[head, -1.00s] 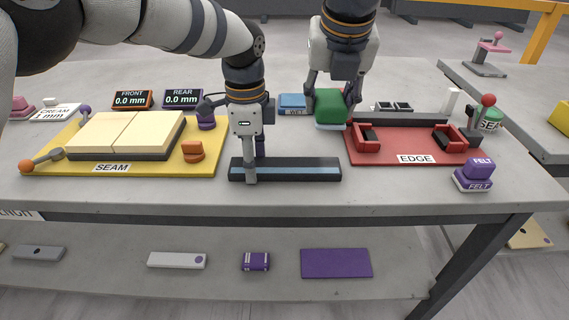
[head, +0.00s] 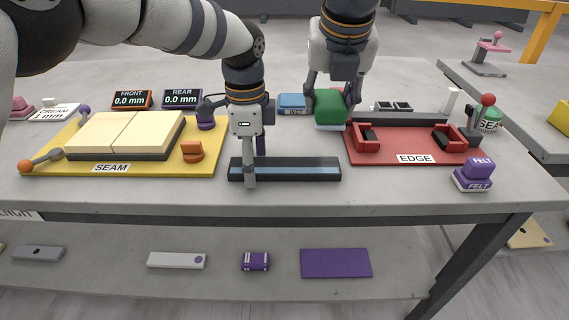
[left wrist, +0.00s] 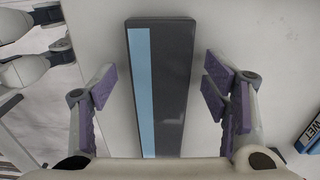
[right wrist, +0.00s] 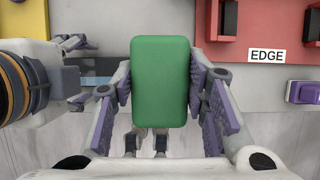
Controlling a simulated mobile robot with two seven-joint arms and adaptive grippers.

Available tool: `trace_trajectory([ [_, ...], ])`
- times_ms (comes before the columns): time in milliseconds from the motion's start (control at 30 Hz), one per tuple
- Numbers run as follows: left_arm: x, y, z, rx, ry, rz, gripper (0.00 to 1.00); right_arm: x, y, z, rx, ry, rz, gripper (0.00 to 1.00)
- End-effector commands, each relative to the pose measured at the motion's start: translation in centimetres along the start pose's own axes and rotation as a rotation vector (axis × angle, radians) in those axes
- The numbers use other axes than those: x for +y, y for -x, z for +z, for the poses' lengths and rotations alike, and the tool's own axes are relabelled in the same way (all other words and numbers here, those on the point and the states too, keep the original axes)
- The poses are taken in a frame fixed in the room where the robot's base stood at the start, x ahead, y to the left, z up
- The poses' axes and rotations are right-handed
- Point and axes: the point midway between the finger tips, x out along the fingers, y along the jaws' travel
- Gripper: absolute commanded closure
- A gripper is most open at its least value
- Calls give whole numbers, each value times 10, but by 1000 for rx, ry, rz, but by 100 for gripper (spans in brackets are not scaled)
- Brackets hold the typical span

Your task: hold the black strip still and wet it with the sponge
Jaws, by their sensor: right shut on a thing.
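The black strip (head: 300,170), a dark bar with a light blue band along it, lies on the stone slab. It also shows in the left wrist view (left wrist: 173,90). My left gripper (head: 254,170) is open over the strip's left part, one finger on the near side and the other on the far side. In the left wrist view, gaps show between both fingers and the strip. My right gripper (right wrist: 160,90) is shut on the green sponge (head: 330,108), which has a pale underside. It holds the sponge behind the strip's right end, beside the blue WET pad (head: 292,102).
The yellow SEAM board (head: 60,168) with cream blocks lies left of the strip. Two displays (head: 183,99) stand behind. The slab's front strip is clear.

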Motion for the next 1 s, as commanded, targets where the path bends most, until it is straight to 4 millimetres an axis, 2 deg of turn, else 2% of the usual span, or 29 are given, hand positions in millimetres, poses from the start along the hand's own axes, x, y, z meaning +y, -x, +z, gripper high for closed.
trace_trajectory([
  [167,-1,11,0,0,1,-6,31,0,1,0,-1,0,0,93],
  [433,-1,82,0,1,1,-7,31,0,1,0,-2,0,0,93],
  [600,0,112,0,-1,0,-3,31,0,1,0,-1,0,0,93],
  [733,0,120,0,0,-1,0,31,0,1,0,-1,0,0,93],
  [1000,0,120,0,0,-1,0,31,0,1,0,-1,0,0,93],
])
